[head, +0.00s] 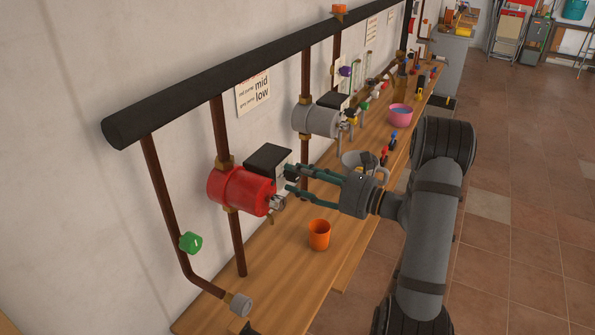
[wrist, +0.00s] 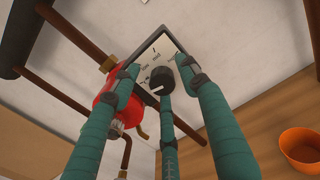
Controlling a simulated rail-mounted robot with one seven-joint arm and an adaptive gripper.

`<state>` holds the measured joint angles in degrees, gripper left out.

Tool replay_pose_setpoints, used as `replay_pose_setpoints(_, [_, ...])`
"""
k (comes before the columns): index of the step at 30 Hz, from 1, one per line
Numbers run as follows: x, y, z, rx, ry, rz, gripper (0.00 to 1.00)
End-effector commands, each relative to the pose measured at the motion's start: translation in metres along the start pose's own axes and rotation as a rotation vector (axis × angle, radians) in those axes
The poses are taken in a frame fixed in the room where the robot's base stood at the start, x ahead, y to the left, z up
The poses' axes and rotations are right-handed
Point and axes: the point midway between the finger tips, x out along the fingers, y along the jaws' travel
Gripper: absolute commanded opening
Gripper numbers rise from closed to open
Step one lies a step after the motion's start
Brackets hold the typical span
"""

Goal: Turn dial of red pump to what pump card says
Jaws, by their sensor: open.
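The red pump (head: 238,188) is fixed to a pipe on the left wall, with a dark-topped control box (head: 268,157) beside it. In the wrist view the box's pale face plate (wrist: 155,56) carries a black round dial (wrist: 160,79) with a white mark at its lower left. The small labels around the dial cannot be read surely. The pump card (head: 254,92) on the wall shows "mid" on the red pump line and "low" below. My gripper (head: 289,180) is open at the face plate. In the wrist view its teal fingers (wrist: 158,74) spread around the dial; contact cannot be told.
A grey pump (head: 316,119) with a similar box stands farther along the wall. An orange cup (head: 319,235) is on the wooden bench (head: 285,255) below my gripper. A grey pot (head: 358,160) and pink bowl (head: 401,115) stand farther back. Brown pipes run close to the red pump.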

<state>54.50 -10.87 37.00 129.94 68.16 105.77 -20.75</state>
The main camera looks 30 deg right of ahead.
Motion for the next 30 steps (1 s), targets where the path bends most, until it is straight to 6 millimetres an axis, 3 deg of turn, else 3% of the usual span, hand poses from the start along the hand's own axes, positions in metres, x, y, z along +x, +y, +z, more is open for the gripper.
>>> replay_pose_setpoints(11, [0.0059, 0.0002, -0.0007, 0.001, 0.0, 0.0, 0.44])
replay_pose_setpoints(30, [0.0055, -0.0009, 0.0009, 0.001, -0.003, -0.003, 0.06])
